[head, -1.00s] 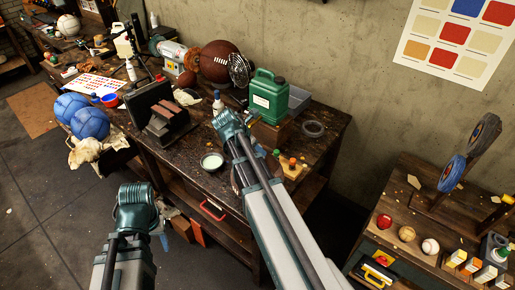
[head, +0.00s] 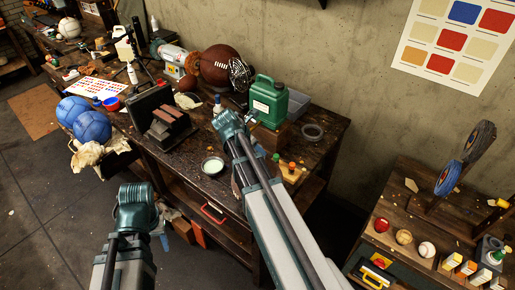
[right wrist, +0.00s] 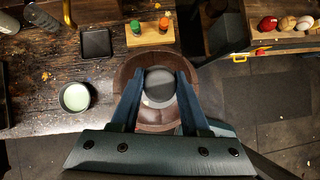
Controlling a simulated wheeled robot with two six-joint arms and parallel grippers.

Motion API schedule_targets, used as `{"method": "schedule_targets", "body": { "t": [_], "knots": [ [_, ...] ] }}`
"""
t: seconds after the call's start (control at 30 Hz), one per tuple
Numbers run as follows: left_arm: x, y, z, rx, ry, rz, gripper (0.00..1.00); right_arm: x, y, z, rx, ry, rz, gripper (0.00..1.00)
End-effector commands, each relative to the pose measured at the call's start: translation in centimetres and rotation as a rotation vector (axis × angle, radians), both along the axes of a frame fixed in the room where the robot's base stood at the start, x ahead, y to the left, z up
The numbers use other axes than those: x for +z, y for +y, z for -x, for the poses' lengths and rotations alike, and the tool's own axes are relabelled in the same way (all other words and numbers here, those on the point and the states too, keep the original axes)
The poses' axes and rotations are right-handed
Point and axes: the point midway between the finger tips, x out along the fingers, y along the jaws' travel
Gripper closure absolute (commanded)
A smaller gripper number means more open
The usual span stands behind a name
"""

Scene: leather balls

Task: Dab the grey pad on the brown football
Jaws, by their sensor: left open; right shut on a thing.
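My right gripper (right wrist: 160,82) is shut on the grey pad (right wrist: 159,88), a round disc between its fingertips. A brown laced football (head: 219,65) also rests at the back of the bench, away from my right gripper (head: 232,128). My left gripper (head: 137,208) is open, low in front of the bench; its fingertips are mostly hidden.
A bowl of pale liquid (head: 212,166) and a wooden block with small bottles (head: 290,174) flank my right arm on the dark bench (head: 325,130). A green jug (head: 268,102) stands behind it. Blue balls (head: 92,126) lie at left.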

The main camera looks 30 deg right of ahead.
Motion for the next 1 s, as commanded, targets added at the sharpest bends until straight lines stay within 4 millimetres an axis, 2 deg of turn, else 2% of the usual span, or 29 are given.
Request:
{"method": "schedule_targets", "body": {
  "t": [0.03, 0.47, 1.0],
  "knots": [
    [0.8, 0.0, 0.0, -0.001, 0.000, 0.000, 0.50, 0.8, 0.0, 0.0, 0.000, 0.000, 0.000, 0.99],
    [4.0, 0.0, 0.0, 0.000, 0.002, -0.001, 0.50, 4.0, 0.0, 0.0, 0.000, 0.000, 0.000, 0.99],
    [3.9, 0.0, 0.0, 0.000, 0.002, -0.001, 0.50, 3.9, 0.0, 0.0, 0.000, 0.000, 0.000, 0.99]
  ]
}}
